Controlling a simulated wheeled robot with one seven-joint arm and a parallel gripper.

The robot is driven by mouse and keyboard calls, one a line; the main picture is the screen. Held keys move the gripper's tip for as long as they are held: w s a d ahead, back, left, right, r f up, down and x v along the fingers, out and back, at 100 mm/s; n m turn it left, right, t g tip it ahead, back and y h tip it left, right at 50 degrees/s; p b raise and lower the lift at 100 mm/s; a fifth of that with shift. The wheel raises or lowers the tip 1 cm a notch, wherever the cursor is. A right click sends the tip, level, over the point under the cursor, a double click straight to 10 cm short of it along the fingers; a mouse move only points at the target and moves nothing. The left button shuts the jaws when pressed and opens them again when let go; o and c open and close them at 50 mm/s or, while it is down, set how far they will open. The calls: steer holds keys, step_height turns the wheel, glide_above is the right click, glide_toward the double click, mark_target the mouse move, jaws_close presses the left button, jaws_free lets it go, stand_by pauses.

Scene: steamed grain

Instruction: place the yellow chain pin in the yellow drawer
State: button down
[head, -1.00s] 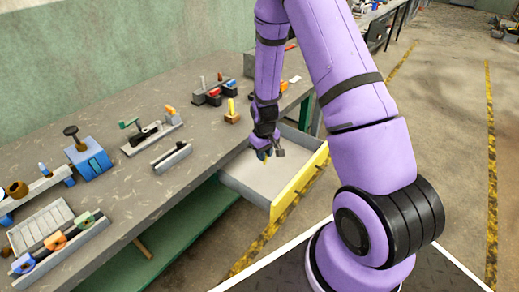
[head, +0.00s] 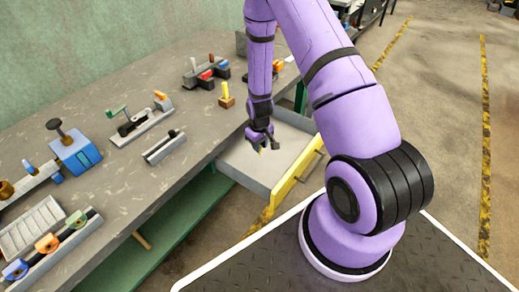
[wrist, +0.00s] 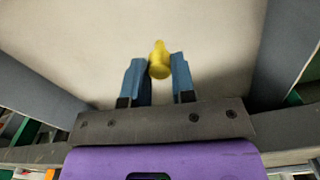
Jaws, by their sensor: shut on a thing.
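The yellow chain pin (wrist: 159,60) is between the blue fingertips of my gripper (wrist: 160,78) in the wrist view. My gripper is shut on it. In the head view my gripper (head: 262,142) hangs over the open yellow drawer, near its bench side; the pin is too small there to make out clearly. The drawer is grey inside with a yellow front (head: 297,178), pulled out from under the bench. In the wrist view the pale drawer floor (wrist: 90,40) lies beyond the pin and looks empty. I cannot tell the gap between pin and floor.
The grey bench (head: 165,185) runs along the left. On it stand a wooden block with a yellow peg (head: 227,98), a blue vise-like tool (head: 75,152), a grey rail (head: 165,148) and several other fixtures. Grey drawer walls (wrist: 288,50) flank my gripper.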

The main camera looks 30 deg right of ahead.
steer(key=shift+f, duration=1.3)
steer(key=shift+f, duration=0.15)
steer(key=c, duration=0.9)
jaws_free()
steer(key=shift+c, duration=0.2)
